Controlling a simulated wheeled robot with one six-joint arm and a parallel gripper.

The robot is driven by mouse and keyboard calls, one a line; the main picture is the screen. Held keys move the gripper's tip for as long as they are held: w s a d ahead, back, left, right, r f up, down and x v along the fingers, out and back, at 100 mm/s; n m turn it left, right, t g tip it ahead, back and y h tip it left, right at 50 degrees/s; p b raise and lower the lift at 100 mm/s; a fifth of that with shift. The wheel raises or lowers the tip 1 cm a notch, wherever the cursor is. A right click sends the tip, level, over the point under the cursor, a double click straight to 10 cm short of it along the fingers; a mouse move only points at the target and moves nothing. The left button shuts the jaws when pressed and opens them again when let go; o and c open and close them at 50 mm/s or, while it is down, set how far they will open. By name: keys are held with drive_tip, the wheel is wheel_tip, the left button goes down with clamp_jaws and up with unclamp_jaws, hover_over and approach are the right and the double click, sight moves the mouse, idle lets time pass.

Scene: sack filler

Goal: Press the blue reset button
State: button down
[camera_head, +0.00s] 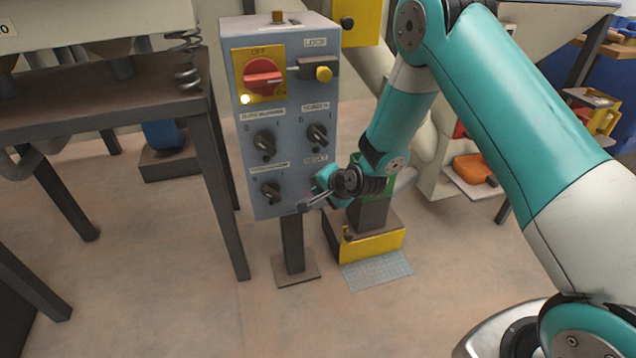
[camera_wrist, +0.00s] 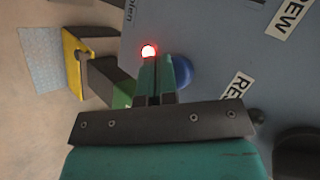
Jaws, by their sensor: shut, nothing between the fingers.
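The blue reset button (camera_wrist: 183,70) shows in the wrist view as a round blue dome on the grey control box, partly covered by my right finger. In the head view my gripper hides it. A label starting "RES" (camera_wrist: 236,92) is to its right. My gripper (camera_wrist: 155,64) is shut and empty, its fingertips just left of the button in the wrist view. I cannot tell whether they touch it or the panel. In the head view my gripper (camera_head: 304,206) is at the lower right of the control box (camera_head: 290,150).
A lit red lamp (camera_wrist: 148,50) is just beyond my fingertips. A yellow-based stand (camera_head: 372,245) is close behind my gripper. A steel table (camera_head: 100,95) is at left.

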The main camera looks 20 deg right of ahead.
drive_tip(key=shift+w, duration=0.15)
drive_tip(key=shift+s, duration=0.75)
drive_tip(key=s, duration=0.6)
drive_tip(key=shift+p, duration=0.35)
idle(0.4)
